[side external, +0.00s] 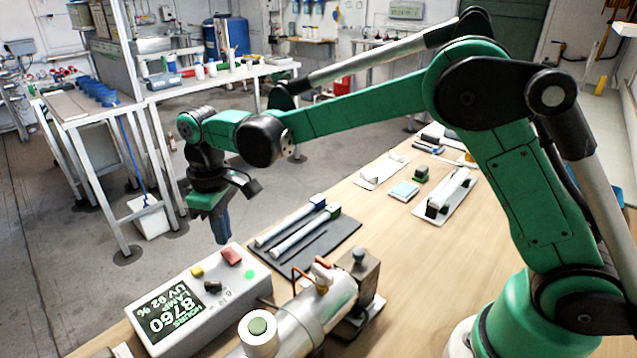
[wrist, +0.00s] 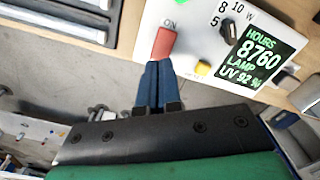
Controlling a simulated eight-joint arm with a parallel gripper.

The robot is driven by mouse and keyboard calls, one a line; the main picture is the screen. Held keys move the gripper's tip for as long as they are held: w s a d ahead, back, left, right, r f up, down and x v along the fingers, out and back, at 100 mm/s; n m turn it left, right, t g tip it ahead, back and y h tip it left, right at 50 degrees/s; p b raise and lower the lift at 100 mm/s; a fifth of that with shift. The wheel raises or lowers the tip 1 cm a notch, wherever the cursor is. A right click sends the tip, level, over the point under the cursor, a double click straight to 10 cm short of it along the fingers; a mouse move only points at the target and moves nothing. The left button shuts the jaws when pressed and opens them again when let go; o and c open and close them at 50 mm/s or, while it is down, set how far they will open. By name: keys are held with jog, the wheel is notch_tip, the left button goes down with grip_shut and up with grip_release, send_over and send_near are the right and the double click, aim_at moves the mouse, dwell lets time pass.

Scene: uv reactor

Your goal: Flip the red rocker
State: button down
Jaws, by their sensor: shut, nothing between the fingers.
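The red rocker (side external: 231,257) sits on the top face of the white control box (side external: 185,320), near its far end. In the wrist view the red rocker (wrist: 164,43) shows beside the "ON" label. My gripper (side external: 222,238) is shut and empty, its blue fingers pointing down close to the rocker. In the wrist view the shut fingertips (wrist: 160,68) appear right at the lower edge of the rocker. I cannot tell whether they touch it.
The box also carries a yellow button (side external: 197,271), a black knob (side external: 213,287), a green lamp (side external: 249,274) and a lit display (side external: 172,311).

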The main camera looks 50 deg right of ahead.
aim_at(228, 251)
jog(key=shift+f, duration=1.15)
dwell(0.4)
jog(key=shift+r, duration=3.5)
jog(key=s+d+m+t, duration=0.6)
jog(key=s+d, duration=0.5)
jog(key=s, duration=0.3)
jog(key=shift+d+r+t, duration=0.4)
jog(key=shift+t, duration=0.2)
